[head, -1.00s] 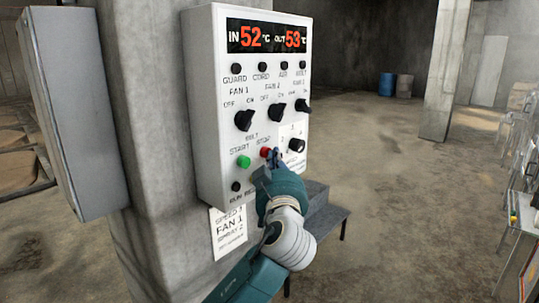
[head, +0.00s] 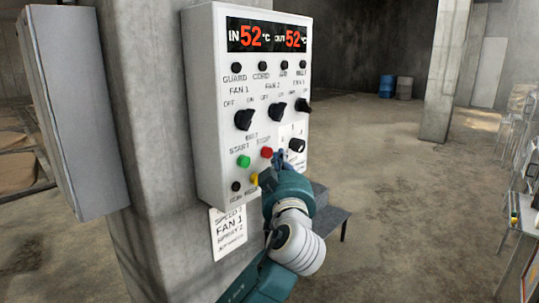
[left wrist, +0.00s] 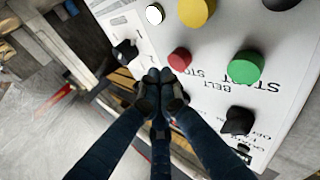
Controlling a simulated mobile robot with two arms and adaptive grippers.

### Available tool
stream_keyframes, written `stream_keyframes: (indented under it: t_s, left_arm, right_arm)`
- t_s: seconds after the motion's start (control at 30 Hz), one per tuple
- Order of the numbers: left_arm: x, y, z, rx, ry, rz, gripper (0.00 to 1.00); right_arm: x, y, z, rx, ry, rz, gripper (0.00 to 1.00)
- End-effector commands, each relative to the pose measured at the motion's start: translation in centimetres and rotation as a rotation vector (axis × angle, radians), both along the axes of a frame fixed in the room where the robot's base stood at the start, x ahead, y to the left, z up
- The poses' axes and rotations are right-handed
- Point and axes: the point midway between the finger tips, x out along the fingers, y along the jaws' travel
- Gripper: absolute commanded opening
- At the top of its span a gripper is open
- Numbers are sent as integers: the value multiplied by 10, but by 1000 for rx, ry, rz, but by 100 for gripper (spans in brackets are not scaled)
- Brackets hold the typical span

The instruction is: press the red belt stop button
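The red belt stop button (head: 266,152) is on the front of a white control box (head: 207,110), under its printed label. In the left wrist view the red button (left wrist: 180,60) is just beyond and right of my fingertips. My left gripper (head: 279,157) is in front of the panel, a little right of the red button in the head view. In the left wrist view its fingers (left wrist: 161,78) are closed together with nothing between them. A small gap seems to show between fingertips and button; I cannot tell the depth exactly. My right gripper is not in view.
The green start button (head: 243,161) is left of the red one. A yellow button (head: 254,179) sits below, close to my gripper. Black fan knobs (head: 244,119) are above, and a smaller black knob (head: 297,145) is at right. A grey cabinet (head: 75,110) stands left.

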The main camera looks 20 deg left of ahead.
Motion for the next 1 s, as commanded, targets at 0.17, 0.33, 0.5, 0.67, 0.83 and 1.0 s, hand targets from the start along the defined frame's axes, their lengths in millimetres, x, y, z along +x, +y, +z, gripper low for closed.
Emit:
stream_keyframes:
  t_s: [0.17,0.33,0.5,0.67,0.83,1.0]
  left_arm:
    - [-1,-3,-1,0,1,-1,0]
    - [-6,-19,-2,-2,0,-3,0]
    - [-12,-35,-2,-1,0,-2,0]
    - [-16,-45,-1,-1,0,-1,0]
    - [-17,-47,0,0,-1,0,0]
    - [-17,-47,0,1,0,0,0]
  right_arm:
    - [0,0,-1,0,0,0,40]
    - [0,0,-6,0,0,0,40]
    - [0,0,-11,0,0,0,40]
    - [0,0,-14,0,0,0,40]
    - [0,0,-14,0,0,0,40]
    - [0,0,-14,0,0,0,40]
